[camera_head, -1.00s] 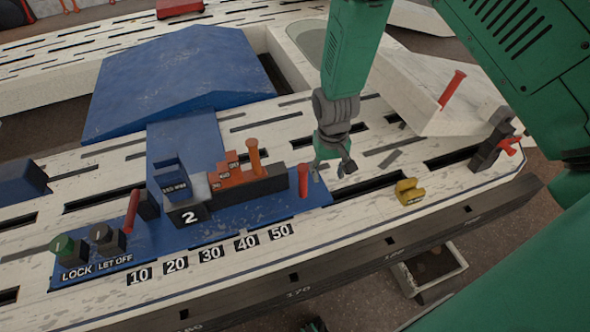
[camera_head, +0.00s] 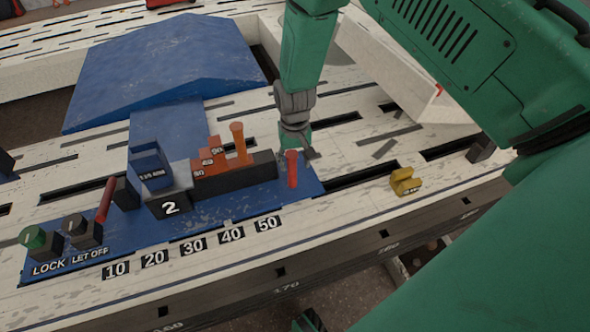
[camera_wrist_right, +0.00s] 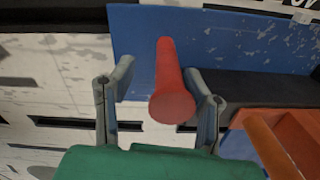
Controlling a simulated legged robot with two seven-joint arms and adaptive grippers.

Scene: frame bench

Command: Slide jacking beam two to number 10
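Jacking beam two, a dark block marked 2 (camera_head: 170,205) with a long black bar carrying orange steps (camera_head: 212,168), sits on a blue plate (camera_head: 140,238). The block stands behind the numbers, roughly between 10 and 30. The number 10 label (camera_head: 116,270) is at the left end of the row. A red upright handle (camera_head: 291,168) stands at the bar's right end. My right gripper (camera_head: 303,150) is at this handle. In the right wrist view the gripper (camera_wrist_right: 160,80) is open, with one finger on each side of the red handle (camera_wrist_right: 172,90). My left gripper is not seen.
A green LOCK knob (camera_head: 34,239) and a dark LET OFF knob (camera_head: 75,224) are at the left, beside a tilted red lever (camera_head: 105,200).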

